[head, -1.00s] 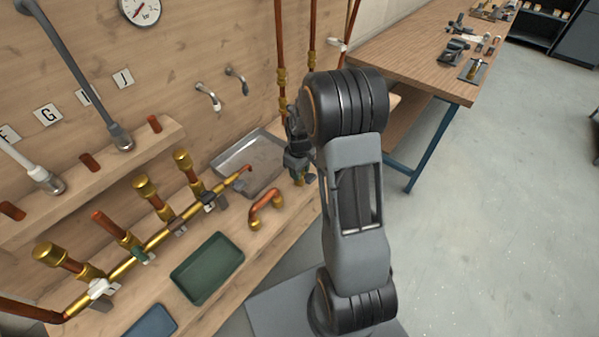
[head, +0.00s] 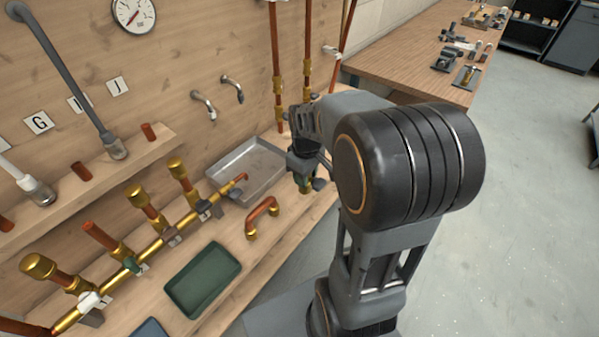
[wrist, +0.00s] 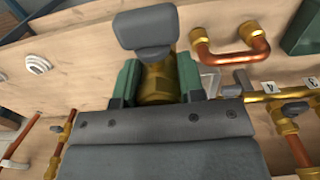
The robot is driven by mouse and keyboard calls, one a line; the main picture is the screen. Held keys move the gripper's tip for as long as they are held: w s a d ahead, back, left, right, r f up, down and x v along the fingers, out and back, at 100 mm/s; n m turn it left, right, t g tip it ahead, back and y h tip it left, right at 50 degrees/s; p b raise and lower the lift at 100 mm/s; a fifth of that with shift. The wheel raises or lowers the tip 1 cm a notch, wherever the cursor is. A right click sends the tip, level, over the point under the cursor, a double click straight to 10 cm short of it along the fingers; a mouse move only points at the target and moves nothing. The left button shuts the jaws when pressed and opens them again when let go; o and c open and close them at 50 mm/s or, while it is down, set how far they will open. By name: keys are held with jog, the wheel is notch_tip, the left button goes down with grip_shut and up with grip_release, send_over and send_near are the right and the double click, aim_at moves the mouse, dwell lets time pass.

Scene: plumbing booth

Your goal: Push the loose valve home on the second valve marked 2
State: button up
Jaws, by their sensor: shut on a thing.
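My gripper (head: 303,165) is shut on a loose valve, held in the air above the right part of the bench. In the wrist view the valve's brass body (wrist: 155,86) sits between the green finger pads, with its grey lever handle (wrist: 146,28) beyond them. In the head view the valve (head: 306,186) is small and partly hidden by the gripper. The brass manifold (head: 155,246) lies on the bench to the left, apart from the held valve, with several upright stubs and coloured handles. Tags 4 (wrist: 268,86) and 3 (wrist: 312,82) show in the wrist view. I cannot read a 2.
Vertical copper pipes (head: 277,75) stand behind the gripper. A wooden table (head: 400,62) is at the back right.

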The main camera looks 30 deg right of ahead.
aim_at(311, 181)
jog(key=s, duration=0.1)
jog(key=s+r, duration=0.1)
jog(key=s, duration=0.2)
jog(key=shift+a+r, duration=0.3)
jog(key=shift+r, duration=0.1)
jog(key=shift+s+a+r, duration=0.1)
jog(key=shift+s+r, duration=0.45)
jog(key=shift+s, duration=0.2)
jog(key=shift+s+r+p, duration=0.15)
jog(key=shift+r+p, duration=0.2)
jog(key=shift+r, duration=0.1)
jog(key=shift+r+p, duration=1.45)
jog(key=shift+r, duration=0.25)
